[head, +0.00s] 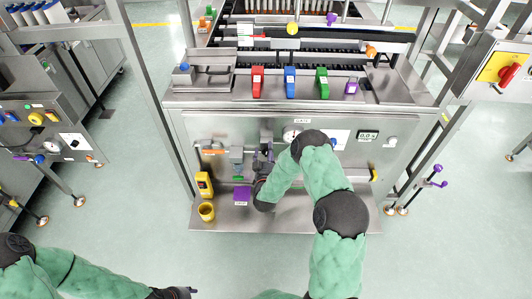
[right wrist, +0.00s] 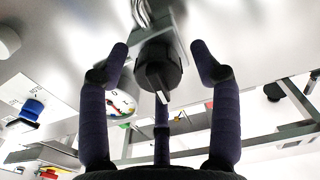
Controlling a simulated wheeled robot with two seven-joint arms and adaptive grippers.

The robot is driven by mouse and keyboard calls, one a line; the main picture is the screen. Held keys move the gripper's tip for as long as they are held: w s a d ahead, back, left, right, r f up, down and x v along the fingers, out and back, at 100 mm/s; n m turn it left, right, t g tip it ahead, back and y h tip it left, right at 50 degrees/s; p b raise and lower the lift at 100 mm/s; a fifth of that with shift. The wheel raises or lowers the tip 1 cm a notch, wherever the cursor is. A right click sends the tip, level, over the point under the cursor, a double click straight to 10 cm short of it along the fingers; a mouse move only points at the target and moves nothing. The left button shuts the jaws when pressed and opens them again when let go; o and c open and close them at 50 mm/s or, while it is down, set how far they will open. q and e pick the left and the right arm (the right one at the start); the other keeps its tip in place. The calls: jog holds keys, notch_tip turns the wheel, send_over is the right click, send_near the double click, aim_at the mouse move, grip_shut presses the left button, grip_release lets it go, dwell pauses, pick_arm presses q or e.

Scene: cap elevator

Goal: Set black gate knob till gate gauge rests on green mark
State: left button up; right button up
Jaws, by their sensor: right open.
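The black gate knob (right wrist: 158,72) shows in the right wrist view with a flat raised grip. My right gripper (right wrist: 160,62) is open, with a finger on either side of the knob and a visible gap to each. In the head view my right gripper (head: 264,165) is at the front panel and hides the knob. The round white gate gauge (head: 291,134) is just right of it, under a small label. The gauge dial (right wrist: 120,103) shows coloured marks, partly behind a finger; I cannot read its needle. My left gripper (head: 178,293) is at the bottom edge, its opening unclear.
A small display (head: 368,135) is at the panel's right. Red, blue and green clips (head: 290,82) stand above. The floor in front is clear.

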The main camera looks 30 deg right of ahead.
jog(key=shift+w+d, duration=0.2)
jog(key=shift+w, duration=0.1)
jog(key=c, duration=1.1)
jog(key=shift+c, duration=0.2)
jog(key=shift+r, duration=0.1)
jog(key=shift+w+n, duration=0.1)
jog(key=shift+n, duration=0.5)
jog(key=shift+r, duration=0.1)
jog(key=o, duration=1.1)
jog(key=shift+o, duration=0.2)
